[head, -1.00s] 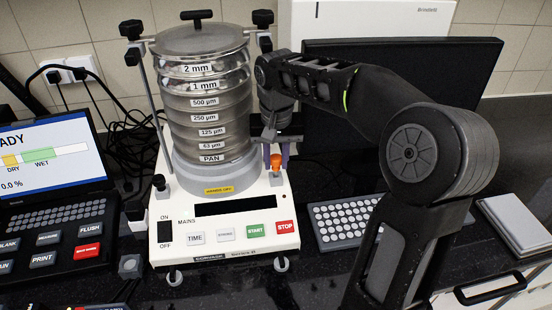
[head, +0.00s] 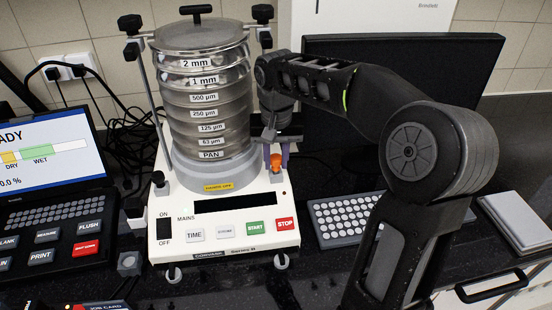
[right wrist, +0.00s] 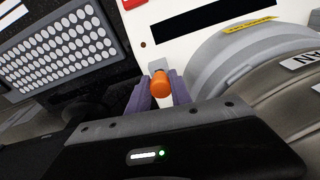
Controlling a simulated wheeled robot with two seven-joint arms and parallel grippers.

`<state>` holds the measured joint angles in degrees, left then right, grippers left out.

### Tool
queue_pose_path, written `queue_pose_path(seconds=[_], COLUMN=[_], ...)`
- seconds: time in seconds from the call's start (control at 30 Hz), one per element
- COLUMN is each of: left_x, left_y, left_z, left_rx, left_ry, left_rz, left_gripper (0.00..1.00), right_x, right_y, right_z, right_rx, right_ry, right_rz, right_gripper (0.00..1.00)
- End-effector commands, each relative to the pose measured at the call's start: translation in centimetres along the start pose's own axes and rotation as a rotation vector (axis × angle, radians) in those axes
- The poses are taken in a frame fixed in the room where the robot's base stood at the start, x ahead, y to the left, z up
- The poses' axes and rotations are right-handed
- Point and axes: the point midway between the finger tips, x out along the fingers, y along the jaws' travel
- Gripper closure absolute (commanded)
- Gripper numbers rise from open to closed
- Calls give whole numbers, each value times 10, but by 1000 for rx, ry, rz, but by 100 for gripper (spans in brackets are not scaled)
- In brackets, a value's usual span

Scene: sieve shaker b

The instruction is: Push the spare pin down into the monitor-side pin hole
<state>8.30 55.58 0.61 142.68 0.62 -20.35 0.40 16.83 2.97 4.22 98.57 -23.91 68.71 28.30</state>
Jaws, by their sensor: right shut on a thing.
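The spare pin has an orange head (head: 277,161), which also shows in the right wrist view (right wrist: 161,84). It stands at the monitor-side rear corner of the white sieve shaker base (head: 225,253), beside the grey ring under the sieves. My right gripper (head: 276,158) reaches down from above, its two purple fingers shut on the orange head from either side. In the right wrist view the fingers (right wrist: 160,92) flank the head. The pin hole and the pin's shank are hidden, so how deep the pin sits cannot be told. My left gripper is not in view.
The sieve stack (head: 205,105) rises close to the left of my right gripper. A black monitor (head: 430,80) stands behind my arm, with a keyboard (head: 345,220) to the right of the shaker. A control unit (head: 50,235) with a lit screen stands at the left.

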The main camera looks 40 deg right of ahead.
Motion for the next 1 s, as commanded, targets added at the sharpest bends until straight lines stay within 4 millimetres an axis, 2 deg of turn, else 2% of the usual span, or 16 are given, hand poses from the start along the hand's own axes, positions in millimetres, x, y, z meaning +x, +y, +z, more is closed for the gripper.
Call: queue_pose_path(seconds=[1.0], left_x=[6], left_y=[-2], left_z=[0], left_rx=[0], left_ry=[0], left_rz=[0], left_gripper=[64], right_x=[8], right_y=[0], right_z=[1], right_rx=[0], right_ry=[0], right_rz=[0], right_gripper=[100])
